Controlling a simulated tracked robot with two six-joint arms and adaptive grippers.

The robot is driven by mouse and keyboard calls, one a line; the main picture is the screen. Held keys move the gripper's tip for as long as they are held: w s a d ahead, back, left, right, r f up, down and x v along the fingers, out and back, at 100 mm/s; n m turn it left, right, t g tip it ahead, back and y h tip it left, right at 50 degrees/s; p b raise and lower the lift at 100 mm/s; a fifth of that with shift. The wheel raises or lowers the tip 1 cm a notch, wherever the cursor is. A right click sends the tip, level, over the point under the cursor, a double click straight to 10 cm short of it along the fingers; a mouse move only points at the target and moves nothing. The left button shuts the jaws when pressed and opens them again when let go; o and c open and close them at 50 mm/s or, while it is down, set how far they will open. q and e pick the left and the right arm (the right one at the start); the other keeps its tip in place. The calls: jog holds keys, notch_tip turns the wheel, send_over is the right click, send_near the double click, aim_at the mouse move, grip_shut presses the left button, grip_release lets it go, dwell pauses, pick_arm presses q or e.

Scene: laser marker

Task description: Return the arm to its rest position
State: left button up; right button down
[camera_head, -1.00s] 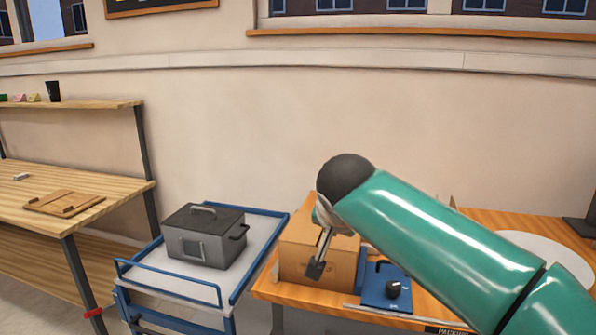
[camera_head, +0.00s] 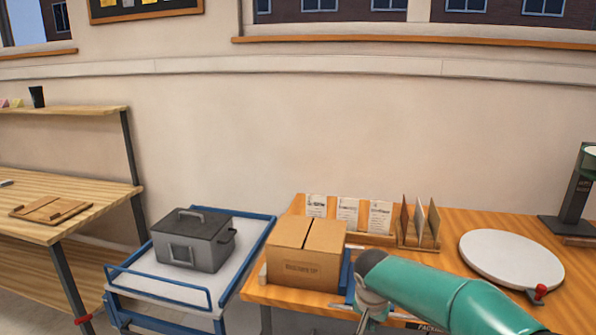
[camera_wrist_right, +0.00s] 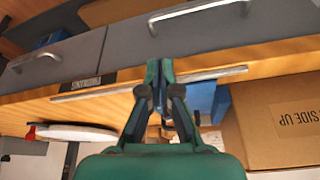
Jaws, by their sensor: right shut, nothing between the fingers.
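My right arm is green and comes in from the lower right in the head view. Its gripper (camera_head: 366,318) hangs low at the front edge of the orange-topped bench (camera_head: 455,264), partly cut off by the bottom of the picture. In the right wrist view the gripper (camera_wrist_right: 161,75) is shut with nothing between its fingers, in front of the bench's edge and grey drawers (camera_wrist_right: 205,30). A cardboard box (camera_head: 303,262) stands closed on the bench, to the left of the gripper; it also shows in the right wrist view (camera_wrist_right: 275,125). My left gripper is not in view.
A blue cart (camera_head: 250,253) with a grey lidded metal box (camera_head: 190,242) stands left of the bench. A white round turntable (camera_head: 510,258) lies at the right. Cards (camera_head: 347,213) and a divider rack (camera_head: 420,225) stand at the back. A wooden table (camera_head: 85,183) is far left.

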jog(key=s+d+f+g+y+p, duration=0.1)
jog(key=s+f+g+y+p, duration=0.3)
jog(key=s+f, duration=1.5)
jog(key=s+a+f+n+y, duration=0.1)
jog(key=s+a+f, duration=0.1)
jog(key=s, duration=0.4)
jog(key=s+a+f+n+b, duration=0.1)
jog(key=s+a+f+n, duration=0.1)
jog(key=s+f, duration=0.3)
jog(key=shift+s+a+t+y, duration=0.4)
jog(key=shift+s+a, duration=0.05)
jog(key=shift+s, duration=0.6)
